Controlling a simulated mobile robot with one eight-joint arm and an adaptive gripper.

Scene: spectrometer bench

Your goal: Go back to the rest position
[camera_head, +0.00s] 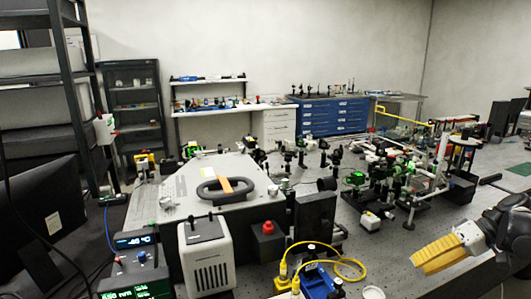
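My gripper (418,262) shows at the lower right, with yellow ribbed fingers pointing left and a dark wrist behind them at the right edge. It is over the right front part of the optical bench (318,222). The fingers overlap in this view, so I cannot see whether there is a gap between them. No object shows clearly in them.
A grey instrument housing (207,191) with a black handle stands left of centre. A white vented box (206,262) and a display unit (138,262) stand in front of it. Optical mounts (388,172) crowd the bench's middle right. Yellow cables (349,270) lie at the front.

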